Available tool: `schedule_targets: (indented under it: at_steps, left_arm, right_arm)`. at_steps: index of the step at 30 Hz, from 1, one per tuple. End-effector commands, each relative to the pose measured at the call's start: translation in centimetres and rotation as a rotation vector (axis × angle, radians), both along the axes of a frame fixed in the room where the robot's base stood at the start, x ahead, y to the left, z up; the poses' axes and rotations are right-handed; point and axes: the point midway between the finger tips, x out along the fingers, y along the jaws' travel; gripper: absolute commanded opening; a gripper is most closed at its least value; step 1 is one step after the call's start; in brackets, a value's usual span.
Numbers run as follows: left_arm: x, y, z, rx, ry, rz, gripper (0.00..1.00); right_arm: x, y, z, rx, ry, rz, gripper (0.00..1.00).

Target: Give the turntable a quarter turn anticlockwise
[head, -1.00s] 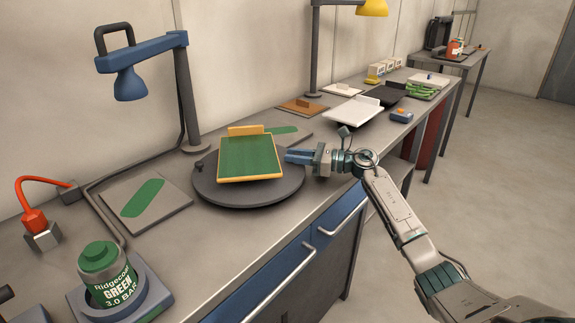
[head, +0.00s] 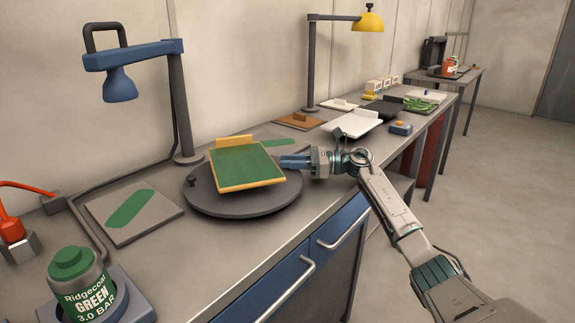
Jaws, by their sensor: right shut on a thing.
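The turntable (head: 240,208) is a dark grey round disc on the bench. A green panel (head: 245,166) with a yellow-orange edge lies on it, turned slightly askew to the bench. A small dark knob (head: 192,180) stands at the disc's left rim. My right gripper (head: 284,161) reaches in from the right, with its blue fingers low at the disc's right rim, beside the panel. It is shut on a part of the turntable there; the fingers hide the gripped part. My left gripper is out of view.
A blue lamp (head: 122,85) stands behind the disc. A plate with a green mark (head: 150,208) lies left of it, and a green Ridgecoat can (head: 80,285) stands at front left. White, brown and black trays lie further right. Bench front beside the disc is clear.

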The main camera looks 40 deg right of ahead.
Motion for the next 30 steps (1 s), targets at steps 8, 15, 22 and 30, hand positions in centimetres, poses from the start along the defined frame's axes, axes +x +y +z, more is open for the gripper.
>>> schedule_targets:
  at_steps: [8,15,22,30]
  left_arm:
    - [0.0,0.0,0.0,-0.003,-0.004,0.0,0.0]
    - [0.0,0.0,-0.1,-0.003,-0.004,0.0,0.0]
    - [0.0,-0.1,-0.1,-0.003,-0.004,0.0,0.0]
    - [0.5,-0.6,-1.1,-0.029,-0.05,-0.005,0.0]
  right_arm:
    - [0.0,-0.1,0.0,0.0,0.0,0.001,0.0]
    - [0.0,0.0,0.0,-0.001,0.001,0.001,0.41]
    - [0.0,-0.1,0.0,-0.001,0.001,0.001,0.41]
    - [-2.1,-2.8,-0.3,-0.005,0.004,-0.002,0.41]
